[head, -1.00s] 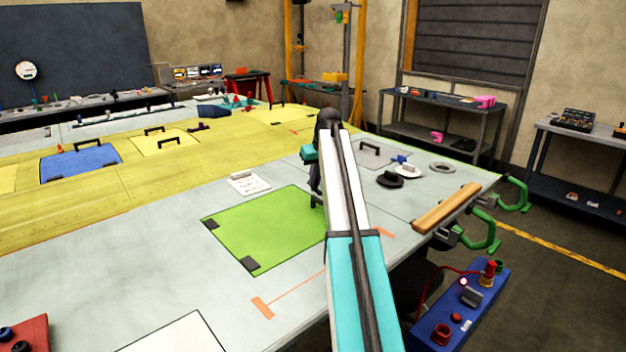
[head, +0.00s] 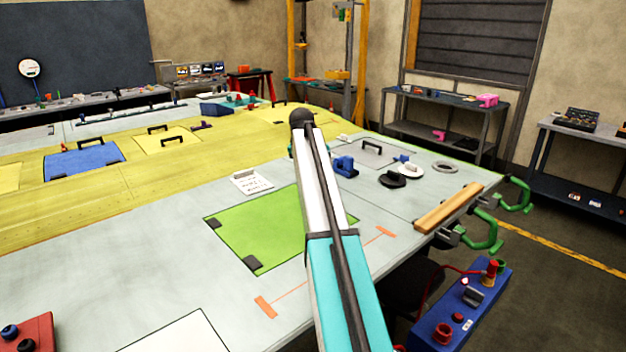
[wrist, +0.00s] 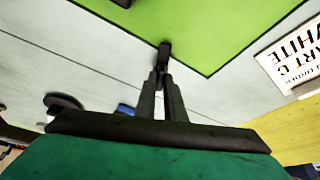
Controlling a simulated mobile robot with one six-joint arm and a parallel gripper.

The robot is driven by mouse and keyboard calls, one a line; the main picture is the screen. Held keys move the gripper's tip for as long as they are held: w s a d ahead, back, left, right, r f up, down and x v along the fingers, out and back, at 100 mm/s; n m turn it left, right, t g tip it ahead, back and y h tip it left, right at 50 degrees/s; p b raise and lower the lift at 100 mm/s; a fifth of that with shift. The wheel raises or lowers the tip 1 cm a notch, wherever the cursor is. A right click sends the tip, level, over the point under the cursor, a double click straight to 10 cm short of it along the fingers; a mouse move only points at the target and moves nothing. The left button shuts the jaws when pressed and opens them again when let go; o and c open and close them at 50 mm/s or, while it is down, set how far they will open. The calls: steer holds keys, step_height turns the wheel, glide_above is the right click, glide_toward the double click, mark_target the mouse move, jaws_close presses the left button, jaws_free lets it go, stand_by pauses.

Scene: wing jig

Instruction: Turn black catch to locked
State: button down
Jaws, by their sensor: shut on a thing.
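The green panel (head: 250,225) lies flush in the grey table top. In the wrist view a small black catch (wrist: 164,47) sits across the panel's edge, near a corner. My gripper (wrist: 163,72) comes down on this catch, its fingers close together and shut on it. In the head view my arm hides both this catch and my gripper. Another black piece (wrist: 122,3) shows on the green at the top of the wrist view. Two dark pieces (head: 212,222) (head: 252,262) sit at the panel's left and near corners.
A white card (head: 251,181) lies beyond the panel. A blue block (head: 345,166), a black disc (head: 391,180), a white disc (head: 410,171) and a grey ring (head: 445,167) are right of my arm. A wooden bar (head: 448,208) and green clamps (head: 484,232) line the right edge.

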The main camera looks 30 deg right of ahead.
steer(key=m+g, duration=0.1)
steer(key=m, duration=0.3)
steer(key=shift+w+m+g+h, duration=0.15)
steer(key=shift+m+g+h, duration=0.15)
steer(key=shift+m+g, duration=0.1)
steer(key=shift+d, duration=0.1)
steer(key=c, duration=1.8)
jaws_free()
steer(key=shift+c, duration=0.2)
steer(key=shift+r, duration=0.1)
